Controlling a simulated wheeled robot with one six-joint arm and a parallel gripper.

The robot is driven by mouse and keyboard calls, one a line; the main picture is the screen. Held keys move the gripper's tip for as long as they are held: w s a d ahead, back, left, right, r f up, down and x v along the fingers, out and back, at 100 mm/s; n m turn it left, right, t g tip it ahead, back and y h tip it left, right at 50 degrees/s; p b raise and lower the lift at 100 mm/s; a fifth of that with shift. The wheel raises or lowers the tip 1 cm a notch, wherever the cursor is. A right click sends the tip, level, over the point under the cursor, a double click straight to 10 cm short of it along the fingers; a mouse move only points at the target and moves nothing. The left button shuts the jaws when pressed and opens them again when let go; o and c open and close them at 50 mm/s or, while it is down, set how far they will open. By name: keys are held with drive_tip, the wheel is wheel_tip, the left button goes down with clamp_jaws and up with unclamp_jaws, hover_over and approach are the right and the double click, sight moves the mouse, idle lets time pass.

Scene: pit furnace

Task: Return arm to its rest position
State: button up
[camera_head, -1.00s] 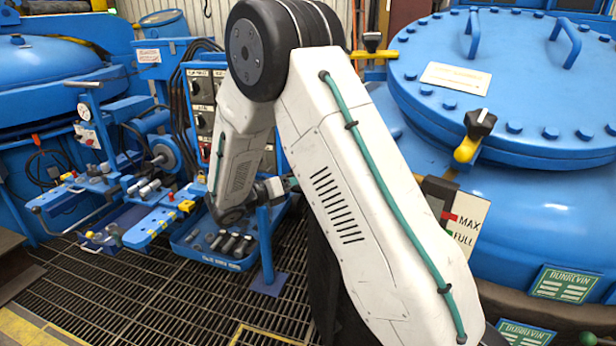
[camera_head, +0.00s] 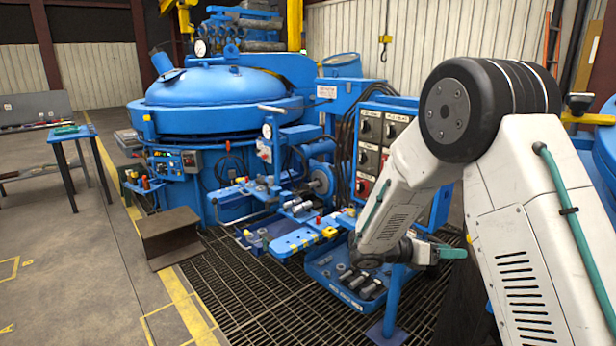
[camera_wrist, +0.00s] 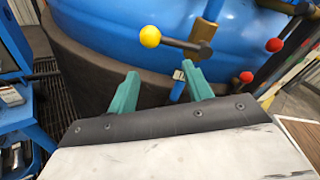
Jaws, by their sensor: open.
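My arm is bent, with its black elbow joint high at the right of the head view. The white forearm slopes down to the left from that joint. My gripper (camera_head: 452,253) shows only partly there, as a teal finger beside a blue post. In the wrist view both teal fingers of my gripper (camera_wrist: 162,77) stand well apart with nothing held between them. Beyond them is a large blue vessel (camera_wrist: 120,35) with a dark curved base. A yellow ball-ended lever (camera_wrist: 150,37) is in front of the vessel. I cannot tell how close the fingertips are to it.
A blue tray of metal parts (camera_head: 345,292) lies below the forearm, beside a blue post (camera_head: 394,300). A control panel (camera_head: 372,150) stands behind the arm. A blue furnace (camera_head: 215,95), a rusty steel beam (camera_head: 170,235) and a blue table (camera_head: 72,134) are to the left. Floor is open at front left.

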drive_tip(key=s+a+r+m+y, duration=0.3)
drive_tip(key=s+m, duration=0.4)
drive_tip(key=s, duration=0.4)
drive_tip(key=s+a+r+m+t+y, duration=0.1)
drive_tip(key=s+a+r+m+y, duration=0.3)
drive_tip(key=s+m+y, duration=0.4)
drive_tip(key=s+a+r+m+y, duration=0.3)
drive_tip(key=s+r+m+y, duration=0.2)
drive_tip(key=s, duration=0.9)
drive_tip(key=m, duration=0.3)
drive_tip(key=shift+s+a+r+y, duration=0.3)
drive_tip(key=shift+a+y, duration=0.1)
